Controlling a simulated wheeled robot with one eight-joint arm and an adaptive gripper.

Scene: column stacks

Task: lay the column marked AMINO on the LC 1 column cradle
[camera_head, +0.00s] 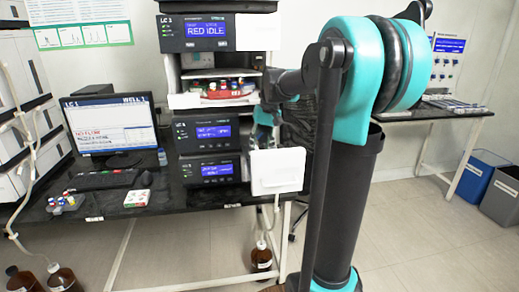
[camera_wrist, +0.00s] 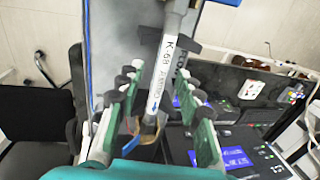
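In the wrist view a slim grey column (camera_wrist: 152,110) with a white label runs lengthwise between the fingers of my gripper (camera_wrist: 157,78). The label reads K-68, with smaller blurred lettering that may be AMINO. The fingers stand apart, with a gap visible on each side of the column. The column's upper part lies across dark clips (camera_wrist: 181,40) over a grey surface (camera_wrist: 130,40); I cannot tell whether it rests in them.
White panels (camera_head: 277,172) stick out at the stack's right side. A monitor (camera_head: 110,128), keyboard (camera_head: 103,179) and vials (camera_head: 65,201) occupy the dark bench left of the stack. Brown bottles (camera_head: 262,257) stand on the floor. Blue and grey bins (camera_head: 483,174) stand far right.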

